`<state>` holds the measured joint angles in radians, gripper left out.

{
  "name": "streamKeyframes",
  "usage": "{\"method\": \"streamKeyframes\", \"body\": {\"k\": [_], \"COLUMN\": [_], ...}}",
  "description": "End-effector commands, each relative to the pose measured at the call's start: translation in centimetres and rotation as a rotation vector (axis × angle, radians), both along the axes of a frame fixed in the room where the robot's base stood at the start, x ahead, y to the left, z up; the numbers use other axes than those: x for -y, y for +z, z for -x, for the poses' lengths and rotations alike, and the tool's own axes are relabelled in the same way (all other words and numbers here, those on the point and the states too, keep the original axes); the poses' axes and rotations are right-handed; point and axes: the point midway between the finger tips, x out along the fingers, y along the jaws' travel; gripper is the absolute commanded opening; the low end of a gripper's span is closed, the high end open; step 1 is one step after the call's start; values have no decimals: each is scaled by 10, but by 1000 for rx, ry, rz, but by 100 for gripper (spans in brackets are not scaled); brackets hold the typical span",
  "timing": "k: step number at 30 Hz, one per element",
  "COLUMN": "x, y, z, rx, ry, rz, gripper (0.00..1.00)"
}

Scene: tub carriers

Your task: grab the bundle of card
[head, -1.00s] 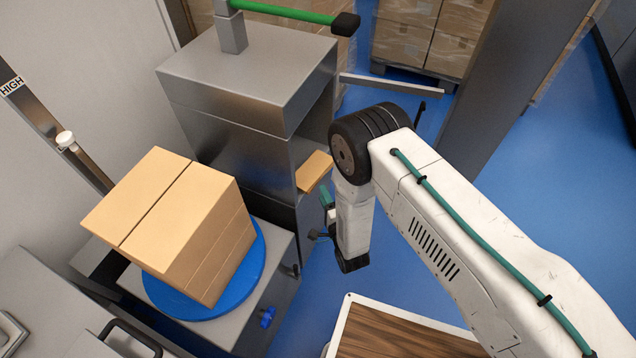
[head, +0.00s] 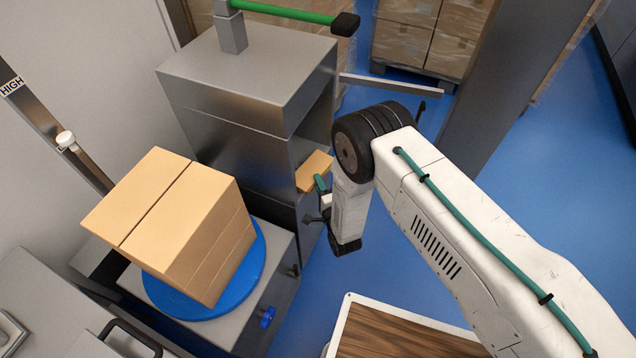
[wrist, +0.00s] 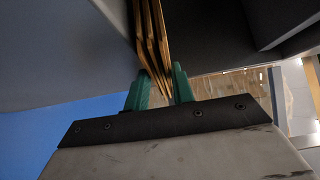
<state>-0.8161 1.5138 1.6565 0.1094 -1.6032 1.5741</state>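The bundle of card (head: 314,168) is a small tan stack sticking out of the right side of the grey metal machine (head: 235,130). In the wrist view the bundle (wrist: 153,45) shows edge-on as several thin tan sheets. My gripper (wrist: 161,84) has green fingers, one on each side of the bundle's near end. The fingers stand apart with the sheets between them, and I see no clear firm contact on both sides. In the head view my gripper (head: 322,190) is at the bundle's lower right edge, partly hidden by my wrist.
A green bar (head: 285,13) tops the machine. A wood-topped surface (head: 395,335) is in front. Wrapped boxes (head: 430,35) stand behind. Blue floor is free at right.

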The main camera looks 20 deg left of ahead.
Motion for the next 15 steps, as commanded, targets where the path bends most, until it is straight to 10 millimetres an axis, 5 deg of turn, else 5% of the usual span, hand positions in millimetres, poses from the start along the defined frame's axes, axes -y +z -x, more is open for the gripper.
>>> {"method": "streamKeyframes", "body": {"k": [15], "x": [1], "y": [24], "z": [1], "rx": [-4], "ry": [0], "rz": [3], "gripper": [0]}}
